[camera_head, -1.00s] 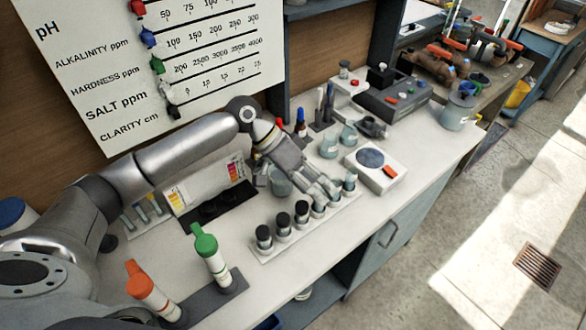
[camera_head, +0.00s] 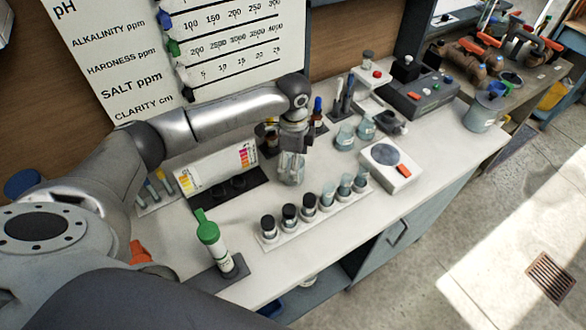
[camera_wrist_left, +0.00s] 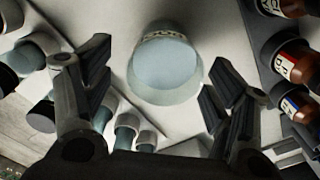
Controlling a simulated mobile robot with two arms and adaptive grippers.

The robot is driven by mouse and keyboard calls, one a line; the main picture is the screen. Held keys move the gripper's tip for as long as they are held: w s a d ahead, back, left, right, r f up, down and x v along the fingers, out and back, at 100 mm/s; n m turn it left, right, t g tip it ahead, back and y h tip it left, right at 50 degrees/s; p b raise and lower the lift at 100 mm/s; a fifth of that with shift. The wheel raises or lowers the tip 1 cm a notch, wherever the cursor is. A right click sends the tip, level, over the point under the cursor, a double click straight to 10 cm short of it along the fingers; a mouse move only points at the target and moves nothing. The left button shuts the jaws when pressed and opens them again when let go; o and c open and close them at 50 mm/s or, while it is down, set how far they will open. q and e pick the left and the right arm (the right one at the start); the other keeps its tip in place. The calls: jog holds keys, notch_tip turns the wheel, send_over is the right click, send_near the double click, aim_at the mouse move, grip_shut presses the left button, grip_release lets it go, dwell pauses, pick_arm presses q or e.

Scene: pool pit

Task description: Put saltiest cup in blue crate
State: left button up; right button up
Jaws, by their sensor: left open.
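A clear cup (camera_head: 291,172) with pale liquid stands on the white counter, below my left gripper (camera_head: 292,158). In the left wrist view this cup (camera_wrist_left: 165,68) has a white label and sits between and beyond the two open fingers (camera_wrist_left: 160,105), with a gap on each side. Two similar cups, a nearer one (camera_head: 345,138) and a farther one (camera_head: 366,125), stand farther right on the counter. Their labels are too small to read. A blue edge (camera_head: 271,308) below the counter may be the blue crate; most of it is hidden. My right gripper is not in view.
A rack of vials (camera_head: 310,212), several black-capped, lies in front of the cup. A dark-trayed colour card (camera_head: 215,165) stands left of it. Dark bottles (camera_head: 317,115) are close behind. A white scale (camera_head: 385,162) stands right. A green-capped bottle (camera_head: 213,245) stands at the front left.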

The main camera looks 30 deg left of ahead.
pick_arm(q)
jog(key=f, duration=0.1)
jog(key=f+p, duration=0.1)
jog(key=f, duration=0.1)
jog(key=shift+w+a+f, duration=0.1)
jog(key=shift+a+f, duration=0.1)
jog(key=shift+f, duration=0.6)
jog(key=c, duration=1.2)
jog(key=shift+c, duration=0.6)
jog(key=shift+w+r, duration=0.1)
jog(key=shift+r, duration=0.05)
